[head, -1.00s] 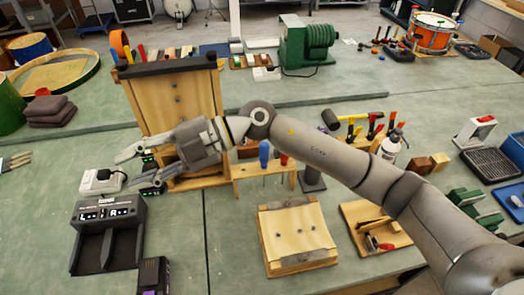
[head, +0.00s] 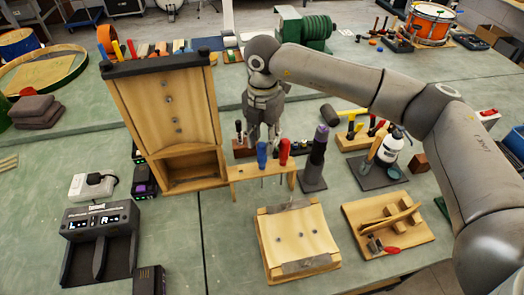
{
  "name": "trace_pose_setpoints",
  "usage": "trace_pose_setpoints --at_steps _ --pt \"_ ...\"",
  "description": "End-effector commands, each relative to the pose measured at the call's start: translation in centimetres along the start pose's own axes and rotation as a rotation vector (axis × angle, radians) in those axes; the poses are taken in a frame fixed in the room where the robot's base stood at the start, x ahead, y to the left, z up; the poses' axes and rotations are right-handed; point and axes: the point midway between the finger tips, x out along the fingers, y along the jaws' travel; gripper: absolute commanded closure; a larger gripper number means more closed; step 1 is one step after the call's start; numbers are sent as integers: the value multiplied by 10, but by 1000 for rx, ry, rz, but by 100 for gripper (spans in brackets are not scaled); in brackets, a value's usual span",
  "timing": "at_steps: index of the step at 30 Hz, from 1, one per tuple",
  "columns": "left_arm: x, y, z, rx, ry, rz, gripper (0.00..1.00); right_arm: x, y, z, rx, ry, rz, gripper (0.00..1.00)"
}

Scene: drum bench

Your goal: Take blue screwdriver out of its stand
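The blue screwdriver (head: 262,154) stands upright in a small wooden stand (head: 243,173), its handle above the top board and its thin shaft below. A red-handled screwdriver (head: 284,151) stands beside it on the right. My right gripper (head: 264,133) points down just behind and above the blue handle, seen from its back. Its fingers look apart with nothing between them; it does not appear to touch the handle, though the exact depth gap is hard to judge. My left gripper is not in view.
A tall wooden cabinet (head: 165,105) stands close on the left. A dark holder with a purple-topped tool (head: 316,160) is close on the right. A wooden block (head: 297,240) lies in front. More tools and a white bottle (head: 390,145) stand further right.

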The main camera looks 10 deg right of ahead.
Motion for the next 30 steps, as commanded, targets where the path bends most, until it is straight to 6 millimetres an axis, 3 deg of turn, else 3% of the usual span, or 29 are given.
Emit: trace_pose_setpoints --at_steps 13,22,30 --pt "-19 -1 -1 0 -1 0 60 52 0 0 -1 2 0 65" --pt "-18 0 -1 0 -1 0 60 58 1 0 -2 1 3 65" --pt "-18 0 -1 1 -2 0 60 58 1 0 -2 1 3 100"
